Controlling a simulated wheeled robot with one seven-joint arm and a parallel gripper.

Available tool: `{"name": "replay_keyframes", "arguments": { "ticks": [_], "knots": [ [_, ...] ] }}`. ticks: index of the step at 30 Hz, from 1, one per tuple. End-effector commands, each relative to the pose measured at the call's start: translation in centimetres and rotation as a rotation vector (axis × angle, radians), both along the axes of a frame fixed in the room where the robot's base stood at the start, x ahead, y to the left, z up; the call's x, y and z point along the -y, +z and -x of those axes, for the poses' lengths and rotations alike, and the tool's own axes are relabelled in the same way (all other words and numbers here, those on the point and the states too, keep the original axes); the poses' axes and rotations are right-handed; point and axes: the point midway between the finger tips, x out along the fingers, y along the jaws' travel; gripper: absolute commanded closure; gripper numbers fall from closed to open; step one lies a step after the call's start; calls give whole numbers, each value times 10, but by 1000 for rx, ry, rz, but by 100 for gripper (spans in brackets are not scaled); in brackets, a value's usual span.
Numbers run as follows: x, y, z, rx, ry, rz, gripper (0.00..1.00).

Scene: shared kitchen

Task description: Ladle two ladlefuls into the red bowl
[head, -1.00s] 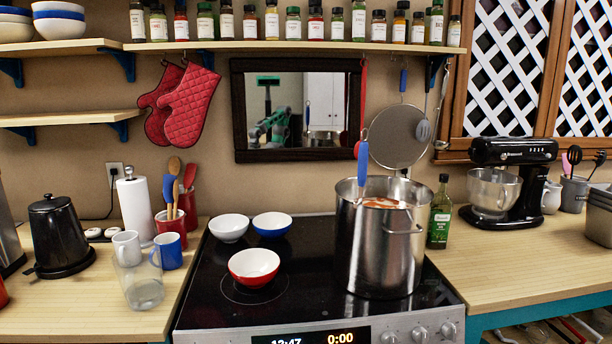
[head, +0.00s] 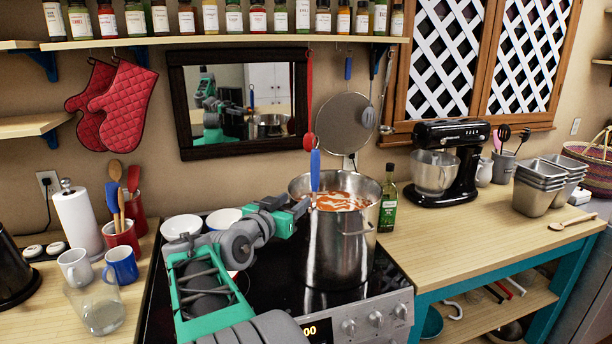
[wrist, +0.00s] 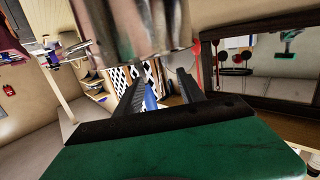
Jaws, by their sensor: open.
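The steel pot (head: 335,250) stands on the right of the stovetop, holding orange-red soup (head: 342,202). A ladle with a blue handle (head: 315,172) stands upright in it, its lower end hidden. My gripper (head: 303,206) is open at the pot's left rim, close to the lower part of the handle. In the wrist view the blue handle (wrist: 151,97) shows between my two spread fingers (wrist: 160,92), with the pot's steel wall (wrist: 130,25) above. I cannot tell whether a finger touches the handle. The red bowl is almost wholly hidden behind my arm in the head view.
A white bowl (head: 182,227) and a blue bowl (head: 224,217) stand at the stove's back left. A green bottle (head: 388,205) is close to the pot's right. Mugs (head: 121,265) and a glass (head: 98,310) stand left. The right counter's front (head: 445,240) is clear.

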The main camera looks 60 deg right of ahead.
Motion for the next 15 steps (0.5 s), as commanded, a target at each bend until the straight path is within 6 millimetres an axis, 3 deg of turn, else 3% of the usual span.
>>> {"name": "replay_keyframes", "arguments": {
  "ticks": [1, 4, 8, 15],
  "knots": [
    [9, 16, 13, 3, -38, 41, 54],
    [18, 31, 28, 8, -80, 97, 54],
    [31, 35, 31, 8, -89, 109, 54],
    [75, 35, 34, 7, -88, 105, 54]
  ]
}}
